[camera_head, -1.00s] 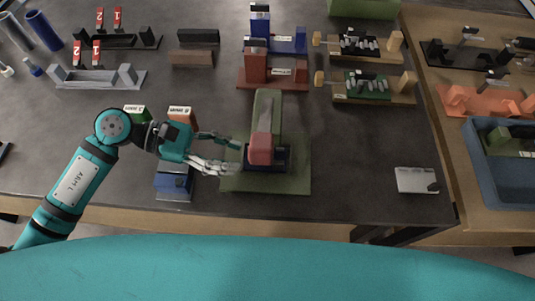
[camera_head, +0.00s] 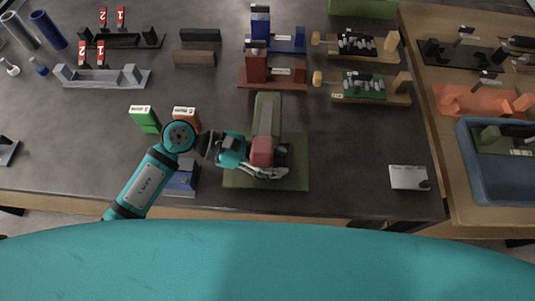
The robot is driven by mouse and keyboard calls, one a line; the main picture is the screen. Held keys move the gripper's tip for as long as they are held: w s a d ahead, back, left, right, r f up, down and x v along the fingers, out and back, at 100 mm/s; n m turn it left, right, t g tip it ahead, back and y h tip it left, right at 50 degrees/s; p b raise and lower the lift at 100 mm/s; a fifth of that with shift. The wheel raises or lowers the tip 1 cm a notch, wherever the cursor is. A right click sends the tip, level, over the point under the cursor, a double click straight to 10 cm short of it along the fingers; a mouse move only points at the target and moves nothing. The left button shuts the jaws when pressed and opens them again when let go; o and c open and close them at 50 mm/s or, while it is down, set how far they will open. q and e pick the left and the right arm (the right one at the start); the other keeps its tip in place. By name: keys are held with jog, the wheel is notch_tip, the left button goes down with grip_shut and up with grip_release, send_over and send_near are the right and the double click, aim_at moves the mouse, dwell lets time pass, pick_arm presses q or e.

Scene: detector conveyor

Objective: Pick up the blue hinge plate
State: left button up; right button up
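A dark blue piece (camera_head: 281,155), partly hidden, lies under the red head (camera_head: 262,152) of a green press-like fixture; it may be the blue hinge plate, but I cannot be sure. My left gripper (camera_head: 276,164) reaches in from the left at the fixture. Its pale lower finger runs below the red head, and the other finger is hidden behind the head. I cannot tell whether the fingers touch the dark blue piece. My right gripper is not in view.
The fixture's green base (camera_head: 240,180) stands near the table's front edge. A blue block (camera_head: 182,178) is below my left arm, with a green box (camera_head: 144,118) behind. A light plate (camera_head: 408,177) lies at right. Several stands fill the back. Clear table lies right of the fixture.

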pick_arm(q)
jog(key=shift+c, duration=0.4)
grip_shut()
jog(key=shift+r, duration=0.1)
jog(key=shift+r, duration=0.6)
notch_tip(320, 180, up, 2)
jog(key=shift+r+b, duration=0.2)
jog(key=shift+b, duration=0.4)
jog(key=s+d+r+b, duration=0.1)
jog(key=s+d, duration=0.3)
jog(key=s, duration=1.1)
jog(key=shift+s+r+b, duration=0.2)
jog(key=shift+s+b, duration=0.05)
jog(key=shift+b, duration=0.5)
